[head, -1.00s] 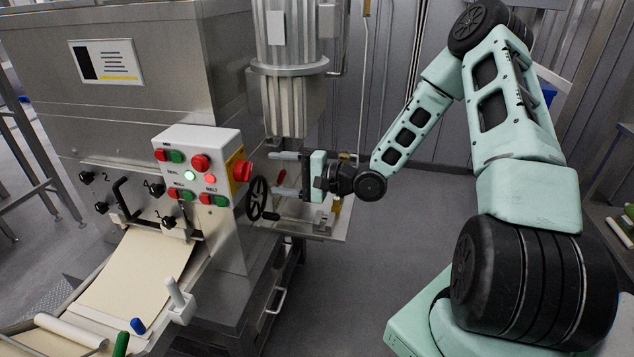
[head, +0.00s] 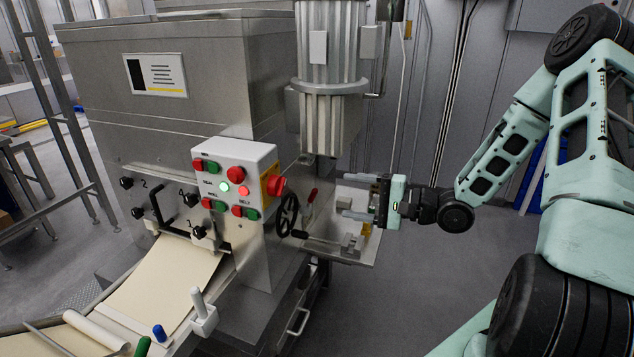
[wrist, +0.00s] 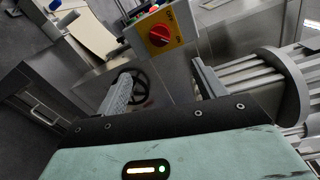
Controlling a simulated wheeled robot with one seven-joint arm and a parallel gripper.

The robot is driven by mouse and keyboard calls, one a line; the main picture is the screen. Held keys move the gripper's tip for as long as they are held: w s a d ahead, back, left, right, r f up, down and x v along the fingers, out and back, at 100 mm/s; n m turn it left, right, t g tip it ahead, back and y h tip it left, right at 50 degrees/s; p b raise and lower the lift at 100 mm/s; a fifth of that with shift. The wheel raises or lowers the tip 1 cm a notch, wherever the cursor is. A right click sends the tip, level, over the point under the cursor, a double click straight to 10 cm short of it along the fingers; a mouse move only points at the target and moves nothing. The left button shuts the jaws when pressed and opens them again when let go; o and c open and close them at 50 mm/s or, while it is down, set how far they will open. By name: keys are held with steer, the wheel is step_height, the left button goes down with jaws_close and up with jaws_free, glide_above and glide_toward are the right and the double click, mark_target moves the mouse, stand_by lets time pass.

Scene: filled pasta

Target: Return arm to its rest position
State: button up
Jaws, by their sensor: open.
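My gripper (head: 350,196) is open and empty in the head view. Its two grey fingers point left at the side of the steel pasta machine (head: 200,110), with a gap between the fingertips and a small red-handled lever (head: 312,196). A black handwheel (head: 287,215) sits just left of that lever. My arm reaches in from the right, bent at the elbow. In the wrist view the gripper's fingers (wrist: 165,88) stand apart with nothing between them, and the handwheel (wrist: 138,88) shows behind.
A ribbed motor cylinder (head: 330,80) rises above the gripper. A pasta sheet (head: 165,280) lies on the belt. Grey floor (head: 400,300) right of the machine is clear.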

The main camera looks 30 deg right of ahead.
steer(key=a+f+n+g+h, duration=0.25)
steer(key=a+n+g, duration=0.2)
steer(key=a, duration=0.25)
steer(key=a+f+n+g+h, duration=0.1)
steer(key=a+n+g+h, duration=0.25)
steer(key=a+n, duration=0.35)
steer(key=s+a+r+n+g+h, duration=0.1)
steer(key=s+a+r+n+g, duration=0.1)
steer(key=s, duration=0.6)
steer(key=s+a+r+n+g+h+b, duration=0.1)
steer(key=s+a+r+n, duration=0.1)
steer(key=s+a+n, duration=0.2)
steer(key=s+a+r+n+g+h, duration=0.2)
steer(key=s+a, duration=0.3)
steer(key=s, duration=0.7)
steer(key=shift+s+a+r+n+g, duration=0.2)
steer(key=shift+s+a+n+g, duration=0.15)
steer(key=shift+n, duration=0.2)
